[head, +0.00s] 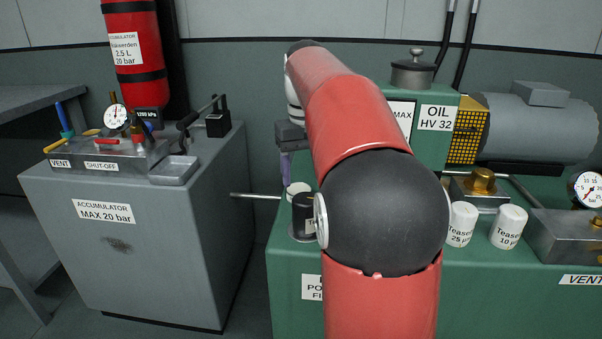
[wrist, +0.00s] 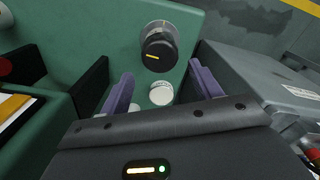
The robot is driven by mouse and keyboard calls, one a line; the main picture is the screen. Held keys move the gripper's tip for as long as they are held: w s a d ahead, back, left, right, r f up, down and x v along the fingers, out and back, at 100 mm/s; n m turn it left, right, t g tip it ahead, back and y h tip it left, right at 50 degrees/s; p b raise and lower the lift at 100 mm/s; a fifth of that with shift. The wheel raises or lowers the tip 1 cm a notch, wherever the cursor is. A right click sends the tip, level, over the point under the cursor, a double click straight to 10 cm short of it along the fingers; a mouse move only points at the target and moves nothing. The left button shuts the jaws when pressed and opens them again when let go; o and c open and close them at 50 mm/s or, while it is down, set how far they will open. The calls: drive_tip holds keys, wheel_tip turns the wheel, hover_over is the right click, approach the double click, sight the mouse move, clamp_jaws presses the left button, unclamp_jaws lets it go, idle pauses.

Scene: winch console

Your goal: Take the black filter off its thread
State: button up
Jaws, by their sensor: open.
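The black filter (head: 303,214) stands upright on a round metal seat on the green console, partly hidden behind my red arm in the head view. In the wrist view the black filter (wrist: 160,50) carries a yellow mark and lies beyond the fingertips, between their lines. My gripper (wrist: 162,80) is open and empty, its two purple fingers apart. A white round thing (wrist: 161,92) shows between the fingers, below them. In the head view my gripper (head: 286,168) is mostly hidden by the arm, just behind and above the filter; one purple finger shows.
White filters labelled 25 µm (head: 462,223) and 10 µm (head: 508,227) stand right of my arm. The oil tank (head: 430,150) and motor (head: 540,125) are behind. The grey accumulator cabinet (head: 130,225) stands left, with a thin rod (head: 254,196) running toward the console.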

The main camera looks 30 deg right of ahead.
sight(306, 197)
drive_tip(key=shift+f+b, duration=2.3)
drive_tip(key=shift+b, duration=0.15)
drive_tip(key=shift+f+b, duration=0.6)
drive_tip(key=shift+f, duration=0.55)
drive_tip(key=c, duration=1.1)
drive_tip(key=shift+r+n+p, duration=0.2)
drive_tip(key=shift+n+p, duration=0.25)
drive_tip(key=shift+n, duration=0.15)
drive_tip(key=n+p, duration=0.1)
drive_tip(key=n, duration=0.2)
drive_tip(key=shift+f+n+p, duration=0.15)
drive_tip(key=shift+n+p, duration=0.3)
drive_tip(key=shift+n, duration=0.55)
